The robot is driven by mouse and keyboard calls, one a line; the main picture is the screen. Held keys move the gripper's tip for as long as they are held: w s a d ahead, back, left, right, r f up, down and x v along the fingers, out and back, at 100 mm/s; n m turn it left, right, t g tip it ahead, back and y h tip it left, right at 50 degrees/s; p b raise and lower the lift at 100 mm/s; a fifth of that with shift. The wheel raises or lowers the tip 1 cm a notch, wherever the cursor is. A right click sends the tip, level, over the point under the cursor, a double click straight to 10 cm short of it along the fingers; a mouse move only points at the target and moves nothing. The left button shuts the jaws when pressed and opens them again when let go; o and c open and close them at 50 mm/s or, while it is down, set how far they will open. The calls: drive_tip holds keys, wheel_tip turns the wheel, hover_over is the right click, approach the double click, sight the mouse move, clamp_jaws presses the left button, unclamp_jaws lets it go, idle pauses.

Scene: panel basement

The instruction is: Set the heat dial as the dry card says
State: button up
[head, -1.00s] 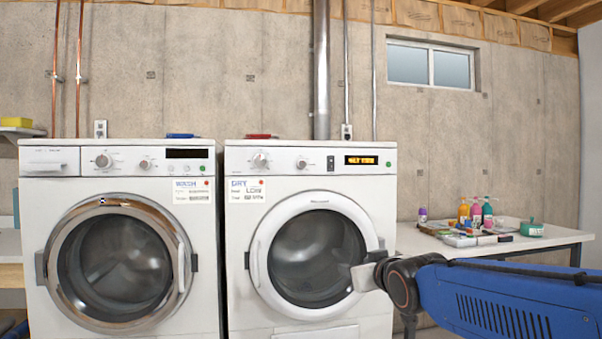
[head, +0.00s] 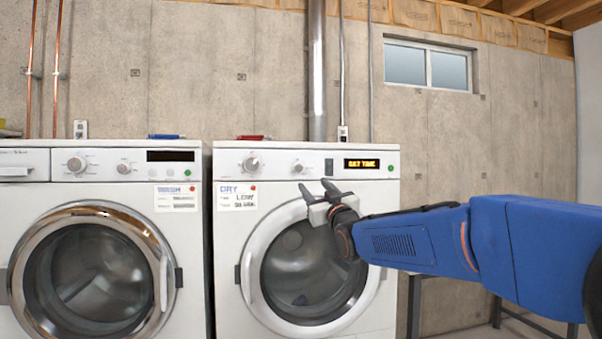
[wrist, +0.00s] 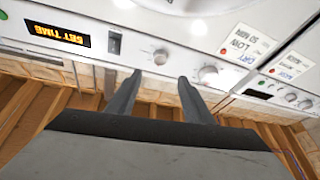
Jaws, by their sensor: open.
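The dry card (head: 236,196) is on the right machine's front, below its panel. It reads "DRY", "LOW" and what looks like "50 MIN" in the wrist view (wrist: 248,42). The right machine's panel has two dials: a larger left dial (head: 251,163) and a smaller right dial (head: 298,166). Their labels are too small to tell which is heat. My gripper (head: 317,188) is open and empty, below and right of the smaller dial. In the wrist view, the smaller dial (wrist: 161,57) is just beyond and between the fingertips, with the larger dial (wrist: 208,73) to the right.
The dryer display (head: 362,164) reads "SET TIME", with a dark switch (head: 329,167) left of it. The washer (head: 100,200) stands to the left with its own card (head: 177,197). A red item (head: 254,138) lies on the dryer top. The air before the panel looks clear.

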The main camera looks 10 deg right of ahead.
sight(299, 168)
drive_tip(key=x, duration=1.2)
drive_tip(key=shift+w+r, duration=0.1)
drive_tip(key=shift+w, duration=0.1)
drive_tip(key=c, duration=1)
drive_tip(key=shift+c, duration=0.2)
drive_tip(key=shift+m, duration=0.3)
drive_tip(key=m+h, duration=0.1)
drive_tip(key=m, duration=0.1)
drive_tip(key=m+h, duration=0.1)
drive_tip(key=m, duration=0.1)
drive_tip(key=m+h, duration=0.1)
drive_tip(key=m, duration=0.1)
drive_tip(key=shift+a+h, duration=0.25)
drive_tip(key=shift+h, duration=0.05)
drive_tip(key=shift+a+m+h, duration=0.1)
drive_tip(key=shift+m+h, duration=0.75)
drive_tip(key=shift+m, duration=0.8)
drive_tip(key=shift+m+h, duration=0.85)
drive_tip(key=shift+m, duration=0.8)
